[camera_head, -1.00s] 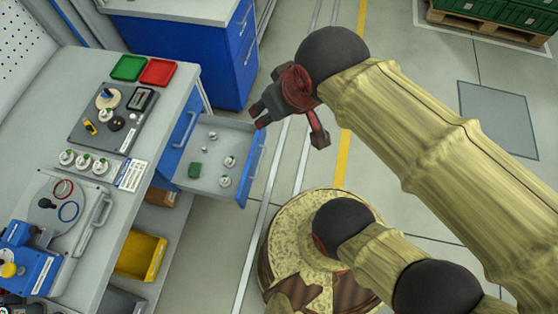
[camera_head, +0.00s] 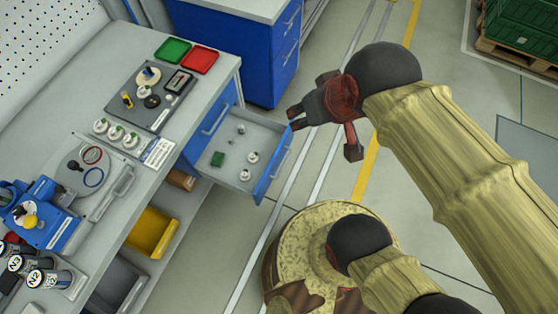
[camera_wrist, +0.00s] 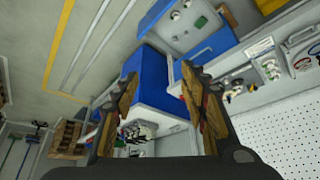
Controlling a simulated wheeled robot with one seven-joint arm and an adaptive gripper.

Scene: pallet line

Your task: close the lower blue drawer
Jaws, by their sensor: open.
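The lower blue drawer (camera_head: 274,172) of the workbench stands pulled out in the head view, its blue front and handle facing right. Its grey inside holds a green block (camera_head: 218,159) and several small light knob-like parts. The closed upper blue drawer (camera_head: 222,112) is above it. My gripper (camera_head: 292,118) is open and empty, and in the picture its fingertips appear at the far end of the drawer front; I cannot tell whether they touch. The wrist view shows both fingers apart (camera_wrist: 160,78), with the open drawer (camera_wrist: 180,28) beyond them at the top.
The workbench top (camera_head: 110,70) carries red and green trays and assorted parts. A yellow bin (camera_head: 152,233) sits on the shelf below. Another blue drawer cabinet (camera_head: 250,50) stands behind. Green crates on a pallet (camera_head: 515,45) are at top right.

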